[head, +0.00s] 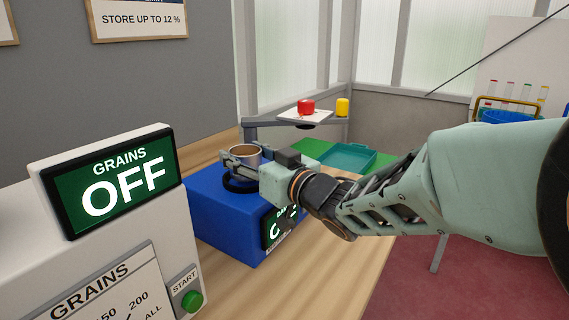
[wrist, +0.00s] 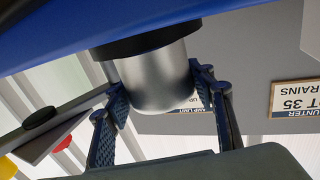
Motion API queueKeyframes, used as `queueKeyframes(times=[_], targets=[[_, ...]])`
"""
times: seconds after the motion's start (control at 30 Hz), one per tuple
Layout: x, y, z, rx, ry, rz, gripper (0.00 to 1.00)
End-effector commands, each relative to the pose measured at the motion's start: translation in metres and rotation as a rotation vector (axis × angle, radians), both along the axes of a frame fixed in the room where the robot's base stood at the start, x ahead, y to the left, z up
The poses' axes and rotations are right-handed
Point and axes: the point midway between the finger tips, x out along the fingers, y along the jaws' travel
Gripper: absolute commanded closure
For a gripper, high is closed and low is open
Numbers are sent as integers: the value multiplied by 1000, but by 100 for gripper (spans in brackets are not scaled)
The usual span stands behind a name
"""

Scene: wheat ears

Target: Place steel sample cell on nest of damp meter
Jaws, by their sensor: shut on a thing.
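The steel sample cell (head: 244,151) is upright, with its open top showing, over the black round nest (head: 239,187) on the blue damp meter (head: 215,211). My gripper (head: 247,162) is shut on the cell from the right, and its fingers hide part of the cell. In the wrist view, which looks upside down, the two fingers (wrist: 160,86) press on both sides of the cell (wrist: 153,75). The cell's base meets or nearly meets the nest (wrist: 145,41) there; I cannot tell if it is seated. The meter's display is partly covered by my arm.
A white grain counter (head: 120,250) reading OFF stands at the left front. A teal tray (head: 347,158) lies on a green mat behind the meter. A raised stand holds a red (head: 306,107) and a yellow (head: 342,107) item. Bare wooden bench (head: 335,275) lies in front.

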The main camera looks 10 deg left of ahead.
Motion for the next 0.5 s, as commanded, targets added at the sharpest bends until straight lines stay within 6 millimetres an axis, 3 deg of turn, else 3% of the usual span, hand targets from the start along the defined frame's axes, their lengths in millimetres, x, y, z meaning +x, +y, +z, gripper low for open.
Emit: queueKeyframes(times=[0.1,0.5], targets=[[-2,-4,-14,2,-3,3,78],[-2,-5,-16,2,-3,3,78]])
